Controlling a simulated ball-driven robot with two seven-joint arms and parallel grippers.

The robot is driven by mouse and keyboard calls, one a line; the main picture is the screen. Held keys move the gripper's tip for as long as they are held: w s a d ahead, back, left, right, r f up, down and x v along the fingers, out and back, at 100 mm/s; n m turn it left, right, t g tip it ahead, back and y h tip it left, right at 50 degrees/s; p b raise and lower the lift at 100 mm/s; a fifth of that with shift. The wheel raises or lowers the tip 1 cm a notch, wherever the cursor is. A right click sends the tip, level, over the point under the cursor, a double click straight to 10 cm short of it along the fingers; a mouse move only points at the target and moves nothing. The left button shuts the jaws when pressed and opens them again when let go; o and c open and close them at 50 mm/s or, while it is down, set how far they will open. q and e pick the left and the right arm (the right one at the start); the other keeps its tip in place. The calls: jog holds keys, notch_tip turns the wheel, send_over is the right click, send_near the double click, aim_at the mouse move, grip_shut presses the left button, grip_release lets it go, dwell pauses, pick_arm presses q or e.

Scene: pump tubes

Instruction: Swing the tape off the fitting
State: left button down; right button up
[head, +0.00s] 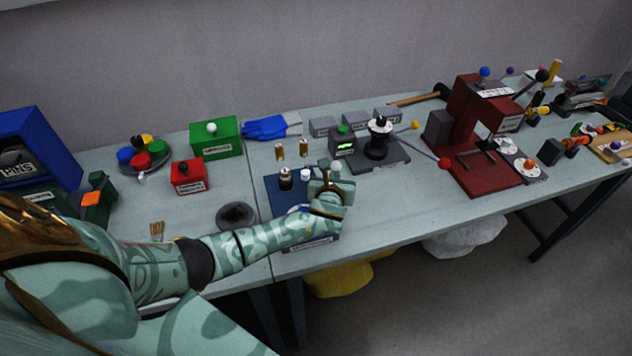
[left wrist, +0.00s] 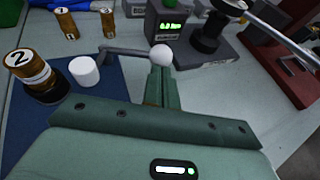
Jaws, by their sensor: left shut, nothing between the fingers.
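No roll or strip that I can make out as the tape shows. In the left wrist view a grey bar (left wrist: 125,51) ends in a white ball (left wrist: 161,55) above the blue mat (left wrist: 105,82). My left gripper (left wrist: 162,72) is shut and empty, its fingertips right at the ball; I cannot tell whether they touch it. A white cylinder (left wrist: 84,71) stands left of the fingers, beside a brown and black piece marked 2 (left wrist: 30,75). In the head view my left gripper (head: 332,182) covers part of the mat. My right gripper is out of view.
Two small brass cylinders (head: 280,151) (head: 303,148) stand behind the mat. A green-lit meter (left wrist: 170,22) and a black device (head: 379,140) with levers stand to the right. A red press (head: 478,175) is farther right. The bench front right of the mat is clear.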

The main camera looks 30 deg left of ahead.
pick_arm(q)
jog(key=shift+w+d+f+n+g+y+b, duration=0.15)
jog(key=shift+w+n+g+y+b, duration=0.2)
jog(key=shift+w+n+g+y, duration=0.5)
jog(key=shift+w+n+y, duration=0.2)
jog(key=shift+n+y, duration=0.15)
jog(key=shift+y, duration=0.1)
jog(key=shift+r, duration=0.2)
